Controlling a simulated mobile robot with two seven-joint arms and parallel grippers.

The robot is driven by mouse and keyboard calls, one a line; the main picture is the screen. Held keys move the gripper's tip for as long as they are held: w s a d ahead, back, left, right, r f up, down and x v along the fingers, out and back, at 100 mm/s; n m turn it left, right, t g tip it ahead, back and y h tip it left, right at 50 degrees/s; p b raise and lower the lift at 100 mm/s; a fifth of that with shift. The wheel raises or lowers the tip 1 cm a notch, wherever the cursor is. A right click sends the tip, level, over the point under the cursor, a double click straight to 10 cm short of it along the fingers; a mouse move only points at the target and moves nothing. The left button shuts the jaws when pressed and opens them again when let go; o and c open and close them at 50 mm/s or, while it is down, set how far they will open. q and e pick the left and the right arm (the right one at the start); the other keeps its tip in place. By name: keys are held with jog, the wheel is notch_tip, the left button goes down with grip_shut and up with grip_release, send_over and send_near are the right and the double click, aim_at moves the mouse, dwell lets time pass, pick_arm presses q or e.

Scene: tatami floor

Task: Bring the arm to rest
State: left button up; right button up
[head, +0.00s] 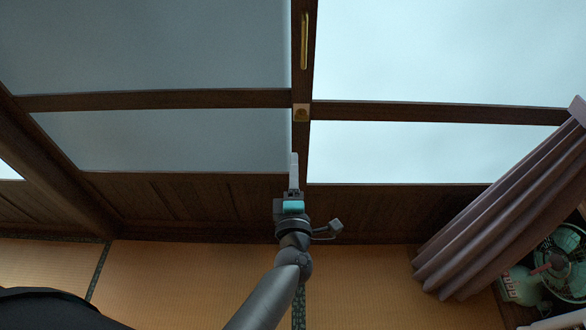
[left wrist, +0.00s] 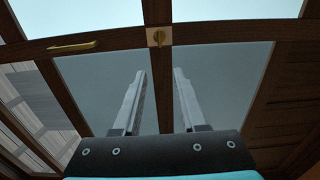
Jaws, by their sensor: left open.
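My left arm (head: 267,295) reaches up from the bottom of the head view, in front of a wood-framed glass door. Its gripper (head: 294,170) points at the door, just below a small brass latch (head: 301,113). In the left wrist view the two pale fingers (left wrist: 160,85) stand apart with nothing between them, so the gripper is open and empty. Whether the fingertips touch the door cannot be told. My right gripper is not in view.
A brass handle (head: 304,40) runs along the door's upright; it also shows in the left wrist view (left wrist: 72,46). A mauve curtain (head: 500,205) hangs at the right, beside a green fan (head: 565,262). Tatami floor (head: 185,275) lies bare below the door.

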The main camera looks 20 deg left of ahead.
pick_arm(q)
jog(key=s+d+f+m+g+h, duration=0.1)
jog(key=s+f+m+g+h, duration=0.1)
jog(key=s+f+m, duration=0.45)
jog(key=s+d+f+m+g+h, duration=0.1)
jog(key=s+f+m+g+h, duration=0.15)
jog(key=f, duration=0.65)
jog(key=s+d+f+m+g+h, duration=0.1)
jog(key=s+f+m+g+h, duration=0.15)
jog(key=f+m, duration=0.35)
jog(key=s+a+f+m+g, duration=0.3)
jog(key=s+f, duration=0.2)
jog(key=s, duration=0.4)
jog(key=s+a+f+m+g+y, duration=0.1)
jog(key=s+a+f+m+g, duration=0.2)
jog(key=s, duration=0.6)
jog(key=s+a+f+m+g+y, duration=0.1)
jog(key=s+a+f+m+g, duration=0.1)
jog(key=s+f, duration=0.5)
jog(key=s+a+g, duration=0.1)
jog(key=s+a, duration=0.1)
jog(key=s, duration=0.1)
jog(key=shift+a+f+m, duration=0.35)
jog(key=shift+a+m, duration=0.05)
jog(key=shift+w, duration=0.15)
